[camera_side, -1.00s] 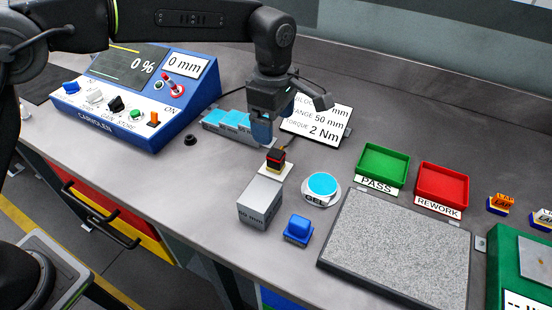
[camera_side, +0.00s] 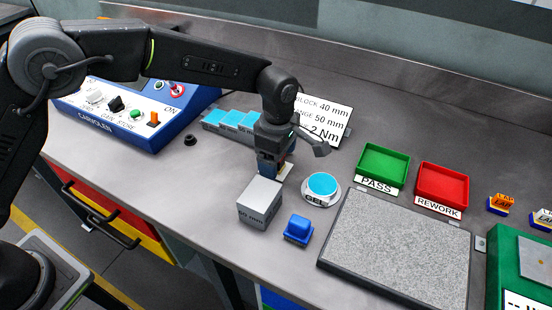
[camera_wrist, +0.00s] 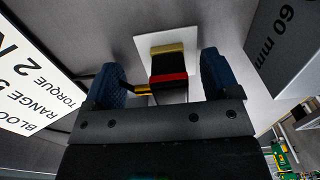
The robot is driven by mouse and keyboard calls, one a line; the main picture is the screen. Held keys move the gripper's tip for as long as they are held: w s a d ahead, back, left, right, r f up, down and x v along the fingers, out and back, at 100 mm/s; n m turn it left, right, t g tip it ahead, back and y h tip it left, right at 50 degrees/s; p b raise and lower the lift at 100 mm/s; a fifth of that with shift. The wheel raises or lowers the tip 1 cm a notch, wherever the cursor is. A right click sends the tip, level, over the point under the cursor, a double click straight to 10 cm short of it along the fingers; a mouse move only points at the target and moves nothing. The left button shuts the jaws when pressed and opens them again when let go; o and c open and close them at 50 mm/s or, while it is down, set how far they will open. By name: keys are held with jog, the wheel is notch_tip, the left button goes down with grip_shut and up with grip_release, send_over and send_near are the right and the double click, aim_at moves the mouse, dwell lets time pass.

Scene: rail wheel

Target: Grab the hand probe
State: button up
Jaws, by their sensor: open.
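The hand probe (camera_wrist: 169,66) is a small black block with a red band and a tan end, standing on a white pad (camera_wrist: 146,42). In the wrist view it lies between the two blue fingers of my gripper (camera_wrist: 160,82), which is open. A gap shows between the probe and the right finger. On the left a yellow-black cable or stub fills part of the gap. In the side view my gripper (camera_side: 272,168) is down over the pad and mostly hides the probe.
A grey 60 mm block (camera_side: 260,203) stands close in front of my gripper, also in the wrist view (camera_wrist: 285,50). A gel pot (camera_side: 321,188) and a blue block (camera_side: 299,229) are to the right. Light-blue blocks (camera_side: 232,123) and a sign (camera_side: 322,115) stand behind.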

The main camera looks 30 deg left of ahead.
jog(key=shift+c, duration=0.3)
jog(key=c, duration=1)
jog(key=shift+r, duration=0.15)
